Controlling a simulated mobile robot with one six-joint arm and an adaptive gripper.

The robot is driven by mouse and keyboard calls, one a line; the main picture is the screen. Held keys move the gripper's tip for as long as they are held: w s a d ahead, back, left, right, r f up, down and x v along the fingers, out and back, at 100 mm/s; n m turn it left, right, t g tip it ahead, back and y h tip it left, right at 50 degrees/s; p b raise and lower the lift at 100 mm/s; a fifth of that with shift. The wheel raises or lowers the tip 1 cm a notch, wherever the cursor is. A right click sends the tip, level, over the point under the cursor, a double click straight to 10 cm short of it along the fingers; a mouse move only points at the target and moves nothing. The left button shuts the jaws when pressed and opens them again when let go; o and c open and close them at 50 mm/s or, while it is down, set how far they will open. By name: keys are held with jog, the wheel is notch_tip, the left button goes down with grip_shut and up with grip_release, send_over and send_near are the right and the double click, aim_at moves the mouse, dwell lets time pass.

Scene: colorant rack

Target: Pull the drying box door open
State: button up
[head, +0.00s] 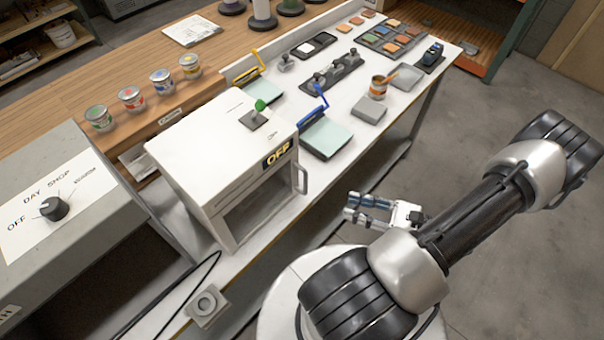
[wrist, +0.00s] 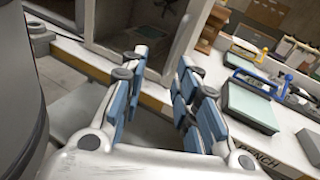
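The drying box (head: 215,140) is a white box with a lit OFF display and a green-knobbed lever on top. Its door (head: 265,208) has a dark window and looks closed. A grey bar handle (head: 302,178) stands out at the door's right edge. My gripper (head: 352,206) is in front of the box, to the right of and below the handle in the head view, apart from it. In the wrist view its blue-padded fingers (wrist: 163,75) are spread with nothing between them. The box front (wrist: 130,25) shows beyond the fingers there; the handle is hard to make out.
A grey control box with a dial (head: 54,208) stands left of the drying box. A blue-handled press (head: 327,138) stands close to its right. An open paint can (head: 378,87) and swatches lie farther along the bench. The floor (head: 480,250) right of the bench looks clear.

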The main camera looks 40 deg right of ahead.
aim_at(305, 192)
jog(key=w+a+m, duration=0.1)
jog(key=w, duration=0.4)
jog(key=w+a+t+h, duration=0.1)
jog(key=w, duration=0.4)
jog(key=w+a+f+m+t+h+p, duration=0.1)
jog(key=w+a, duration=0.1)
jog(key=w, duration=0.3)
jog(key=shift+w+f+m, duration=0.1)
jog(key=shift+w+m, duration=0.1)
jog(key=shift+m, duration=0.1)
jog(key=shift+c, duration=0.4)
grip_shut()
